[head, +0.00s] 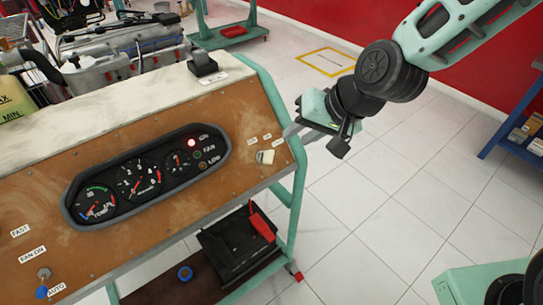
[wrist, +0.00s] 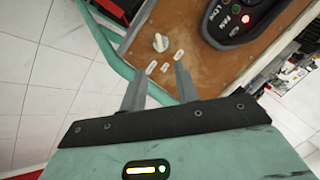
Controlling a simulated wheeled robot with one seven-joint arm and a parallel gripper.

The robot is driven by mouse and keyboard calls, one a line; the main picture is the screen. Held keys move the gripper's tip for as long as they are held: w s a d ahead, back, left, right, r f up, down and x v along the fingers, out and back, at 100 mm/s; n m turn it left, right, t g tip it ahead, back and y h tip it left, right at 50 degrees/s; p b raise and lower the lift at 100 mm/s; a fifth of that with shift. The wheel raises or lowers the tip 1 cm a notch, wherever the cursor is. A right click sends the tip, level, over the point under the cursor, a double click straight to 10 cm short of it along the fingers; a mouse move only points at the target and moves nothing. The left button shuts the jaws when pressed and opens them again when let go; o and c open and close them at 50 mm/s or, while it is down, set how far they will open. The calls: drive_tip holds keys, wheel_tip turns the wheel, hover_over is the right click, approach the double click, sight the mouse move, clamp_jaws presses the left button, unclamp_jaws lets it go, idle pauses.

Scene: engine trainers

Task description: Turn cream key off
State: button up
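The cream key (head: 265,157) sits on the brown panel of the engine trainer (head: 230,105), to the right of the gauge cluster. In the wrist view the cream key (wrist: 160,42) lies just beyond my fingertips, between small white labels and the black gauge housing. My gripper (head: 291,131) is at the panel's right edge in the head view, up and to the right of the key. In the wrist view my gripper (wrist: 161,70) has its two fingers apart with nothing between them. The fingers do not appear to touch the key.
The gauge cluster (head: 147,175) has a lit red lamp (head: 191,143). A black box (head: 205,64) stands on the panel's top. A blue key (head: 42,291) is at lower left. A black battery (head: 236,243) sits on the lower shelf.

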sight(273, 153)
drive_tip(key=x, duration=1.2)
drive_tip(key=shift+a+f, duration=0.1)
drive_tip(key=shift+f, duration=0.05)
clamp_jaws()
